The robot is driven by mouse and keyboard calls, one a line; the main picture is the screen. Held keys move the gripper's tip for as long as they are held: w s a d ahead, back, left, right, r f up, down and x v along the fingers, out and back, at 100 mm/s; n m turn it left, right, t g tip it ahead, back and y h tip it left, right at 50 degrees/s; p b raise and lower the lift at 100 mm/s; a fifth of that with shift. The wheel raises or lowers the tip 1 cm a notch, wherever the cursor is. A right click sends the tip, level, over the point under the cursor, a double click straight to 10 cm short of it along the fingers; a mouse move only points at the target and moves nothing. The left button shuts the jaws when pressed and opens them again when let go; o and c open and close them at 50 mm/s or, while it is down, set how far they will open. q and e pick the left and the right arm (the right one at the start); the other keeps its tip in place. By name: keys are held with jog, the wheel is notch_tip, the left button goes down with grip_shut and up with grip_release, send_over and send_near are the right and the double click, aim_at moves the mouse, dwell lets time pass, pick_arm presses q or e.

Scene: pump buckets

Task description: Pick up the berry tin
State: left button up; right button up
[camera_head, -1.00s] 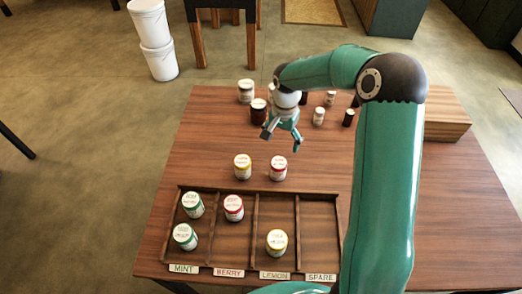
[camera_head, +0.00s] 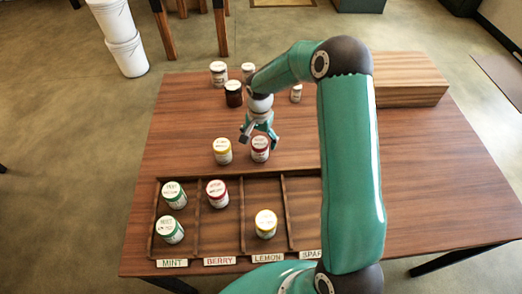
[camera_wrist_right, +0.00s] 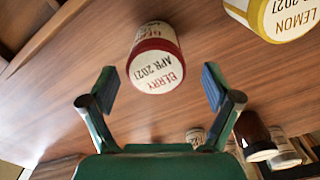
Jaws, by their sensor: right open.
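A red-rimmed berry tin (camera_head: 260,149) stands on the table just behind the sorting tray. Its lid reads BERRY APR 2021 in the right wrist view (camera_wrist_right: 155,62). My right gripper (camera_head: 259,140) is open, with its fingers pointing down at the tin and slightly beyond it. In the right wrist view the tin lies ahead of and between the two open fingertips (camera_wrist_right: 160,88); I see no grip on it. A second berry tin (camera_head: 216,194) sits in the BERRY compartment of the tray (camera_head: 198,220). My left gripper is not in view.
A yellow lemon tin (camera_head: 222,151) stands close left of the berry tin. The tray also holds two mint tins (camera_head: 173,195) and a lemon tin (camera_head: 266,223). Several jars, including a dark one (camera_head: 233,94), stand farther back. A wooden block (camera_head: 410,93) lies at the back right.

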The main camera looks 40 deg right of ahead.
jog(key=f, duration=0.1)
jog(key=f+b, duration=0.1)
jog(key=f, duration=0.2)
jog(key=shift+s+a+f, duration=0.15)
jog(key=shift+s+f, duration=0.1)
jog(key=shift+s, duration=0.05)
jog(key=shift+w+f+b, duration=0.1)
jog(key=shift+f+b, duration=0.2)
jog(key=shift+r, duration=0.1)
jog(key=shift+c, duration=0.4)
jog(key=c, duration=1.3)
jog(key=shift+o, duration=0.2)
jog(key=shift+r, duration=0.1)
